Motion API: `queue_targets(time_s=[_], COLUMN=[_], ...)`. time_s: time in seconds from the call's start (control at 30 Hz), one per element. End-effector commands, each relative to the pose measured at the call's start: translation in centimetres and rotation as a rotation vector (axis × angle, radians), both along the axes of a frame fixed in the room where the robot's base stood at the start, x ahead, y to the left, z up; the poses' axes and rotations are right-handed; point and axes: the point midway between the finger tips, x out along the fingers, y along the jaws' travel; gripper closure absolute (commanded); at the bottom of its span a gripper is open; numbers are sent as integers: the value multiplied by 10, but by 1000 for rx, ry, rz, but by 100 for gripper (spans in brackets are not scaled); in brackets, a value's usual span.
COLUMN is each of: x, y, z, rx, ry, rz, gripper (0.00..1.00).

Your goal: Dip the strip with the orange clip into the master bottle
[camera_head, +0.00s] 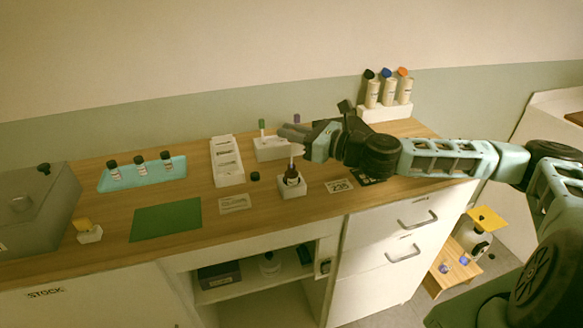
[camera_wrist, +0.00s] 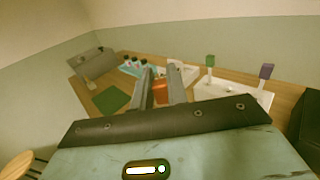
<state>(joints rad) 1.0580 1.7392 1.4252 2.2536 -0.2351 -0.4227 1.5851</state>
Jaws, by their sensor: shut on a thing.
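My gripper (camera_head: 290,133) is above the dark master bottle (camera_head: 291,177), which stands upright in a small white block near the counter's front edge. Its fingers also show in the wrist view (camera_wrist: 160,76). They are shut on the orange clip (camera_wrist: 160,93), seen between them in the wrist view. The pale strip (camera_head: 291,155) hangs roughly upright below the fingers in the head view. Its lower end meets the bottle's mouth in the picture; I cannot tell how far inside it is. The bottle is uncapped, and a black cap (camera_head: 255,176) lies left of it.
A white holder (camera_head: 270,154) with green and purple clips stands just behind. A white slotted tray (camera_head: 228,170), a teal tray (camera_head: 140,180) with several bottles, a green mat (camera_head: 166,220) and a grey box (camera_head: 38,205) are to the left. Capped tubes (camera_head: 388,92) stand at back right.

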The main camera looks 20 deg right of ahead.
Motion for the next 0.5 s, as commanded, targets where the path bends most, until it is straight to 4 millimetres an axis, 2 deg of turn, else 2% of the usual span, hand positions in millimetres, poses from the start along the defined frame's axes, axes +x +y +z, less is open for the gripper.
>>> queue_targets(time_s=[0.03,0.5], x=[0,0], y=[0,0], z=[7,38], rx=[0,0], ry=[0,-1], rz=[0,0], gripper=[100,100])
